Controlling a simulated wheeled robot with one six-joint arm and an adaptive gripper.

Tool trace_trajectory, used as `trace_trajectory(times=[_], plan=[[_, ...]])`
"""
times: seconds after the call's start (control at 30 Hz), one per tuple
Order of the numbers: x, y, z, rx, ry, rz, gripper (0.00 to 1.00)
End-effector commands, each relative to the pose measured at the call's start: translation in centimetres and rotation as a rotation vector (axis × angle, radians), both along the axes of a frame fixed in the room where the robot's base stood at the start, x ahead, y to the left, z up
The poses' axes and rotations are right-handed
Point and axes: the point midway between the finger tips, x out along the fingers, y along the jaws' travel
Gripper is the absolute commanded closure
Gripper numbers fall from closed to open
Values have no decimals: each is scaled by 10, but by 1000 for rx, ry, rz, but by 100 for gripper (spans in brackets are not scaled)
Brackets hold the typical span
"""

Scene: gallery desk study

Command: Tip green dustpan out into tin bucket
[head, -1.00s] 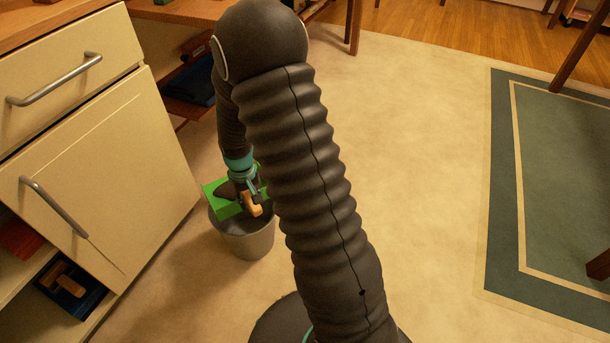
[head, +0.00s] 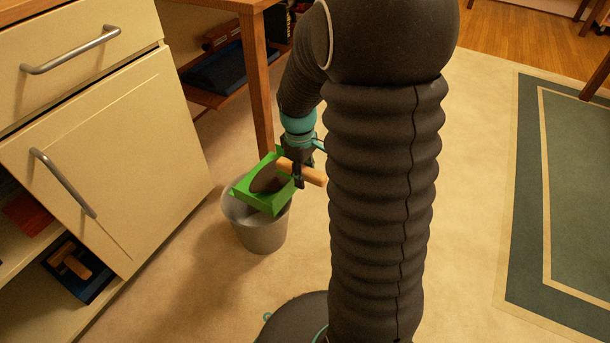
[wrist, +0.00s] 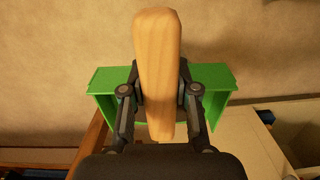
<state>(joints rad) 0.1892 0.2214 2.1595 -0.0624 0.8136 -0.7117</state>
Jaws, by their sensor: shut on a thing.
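The green dustpan (head: 273,203) is over the tin bucket (head: 262,236), tilted, with its wooden handle (head: 312,176) pointing right. A dark rounded patch (head: 264,178) shows inside the pan; I cannot tell whether it is a load or shade. My gripper (head: 299,178) is shut on the handle. In the wrist view the handle (wrist: 158,70) stands between my fingers, with the green pan (wrist: 108,80) behind them. The grey bucket stands on the floor, its rim partly covered by the pan. Most of the bucket's inside is hidden.
A cream cabinet (head: 150,150) with an open lower shelf stands left of the bucket. A wooden table leg (head: 257,95) stands just behind it. A blue dustpan-like item (head: 78,268) with a wooden handle lies on the shelf. Open floor and a green rug (head: 555,200) lie right.

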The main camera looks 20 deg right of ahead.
Motion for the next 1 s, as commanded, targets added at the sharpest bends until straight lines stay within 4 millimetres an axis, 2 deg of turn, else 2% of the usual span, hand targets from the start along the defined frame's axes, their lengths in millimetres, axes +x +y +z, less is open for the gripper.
trace_trajectory(times=[0.03, 0.7, 1.0], plan=[[3, 2, 7, -11, 16, 4, 100], [36, 23, 39, -191, 295, 3, 100], [52, 33, 42, -252, 391, 2, 100]])
